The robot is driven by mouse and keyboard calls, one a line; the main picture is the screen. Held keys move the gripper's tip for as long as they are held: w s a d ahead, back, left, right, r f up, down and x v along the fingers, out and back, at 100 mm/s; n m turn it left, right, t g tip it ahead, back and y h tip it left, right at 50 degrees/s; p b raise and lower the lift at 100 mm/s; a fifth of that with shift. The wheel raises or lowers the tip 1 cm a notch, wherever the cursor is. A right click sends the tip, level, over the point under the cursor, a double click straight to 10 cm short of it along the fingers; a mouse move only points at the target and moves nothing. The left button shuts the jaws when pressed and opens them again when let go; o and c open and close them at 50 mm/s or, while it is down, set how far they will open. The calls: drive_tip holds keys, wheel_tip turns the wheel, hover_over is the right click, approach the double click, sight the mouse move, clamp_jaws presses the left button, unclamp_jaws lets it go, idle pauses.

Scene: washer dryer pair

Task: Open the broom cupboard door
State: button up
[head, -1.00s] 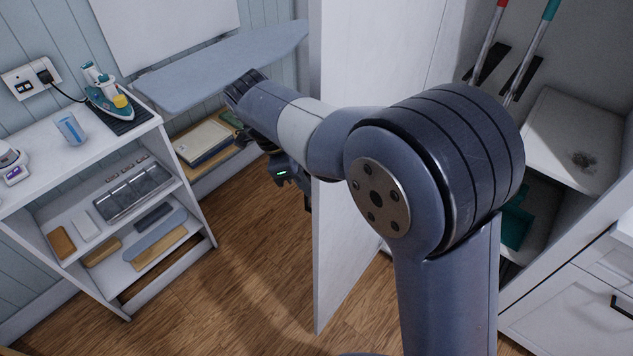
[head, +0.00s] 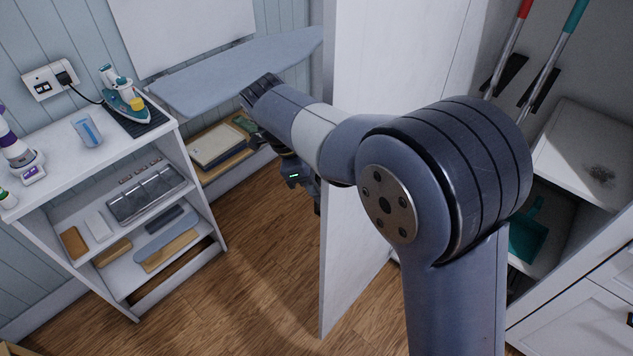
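The broom cupboard door (head: 358,240) is a tall white panel standing well open, its free edge towards me. The open cupboard (head: 590,150) is to its right, with a red-handled pole (head: 508,50) and a teal-handled pole (head: 553,60) inside. My arm reaches across in front of the door. My gripper (head: 306,186) is on the left side of the door, close to its free edge. Its fingers are dark and partly hidden, so I cannot tell whether they touch the door or are open. The door's handle is not visible.
A white shelf unit (head: 215,205) stands at left, with an iron (head: 122,105) on top. An ironing board (head: 215,75) is by the back wall. Wooden floor (head: 260,270) is clear between unit and door. White drawers (head: 570,320) are at lower right.

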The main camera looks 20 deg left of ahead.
drive_tip(key=v, duration=1)
drive_tip(key=shift+r, duration=0.4)
drive_tip(key=shift+a, duration=0.1)
